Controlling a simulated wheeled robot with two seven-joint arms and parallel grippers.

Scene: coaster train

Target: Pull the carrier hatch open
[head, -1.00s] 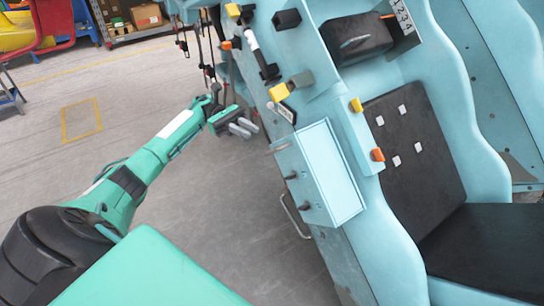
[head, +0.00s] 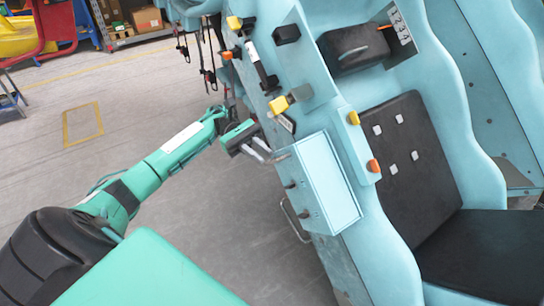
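The carrier hatch appears to be the knobbed front panel (head: 299,193) of a light-blue box (head: 330,180) on the side of the coaster car. It looks closed, and two dark knobs stick out from it. A small handle at the panel's upper end is partly hidden by my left gripper's fingertips. My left gripper (head: 262,150) reaches in from the left, at that upper end. Its two grey fingers look apart, with a gap between them. I cannot tell whether they touch the handle. My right gripper is not in view.
A curved metal rail (head: 295,222) sticks out of the car's side below the box.

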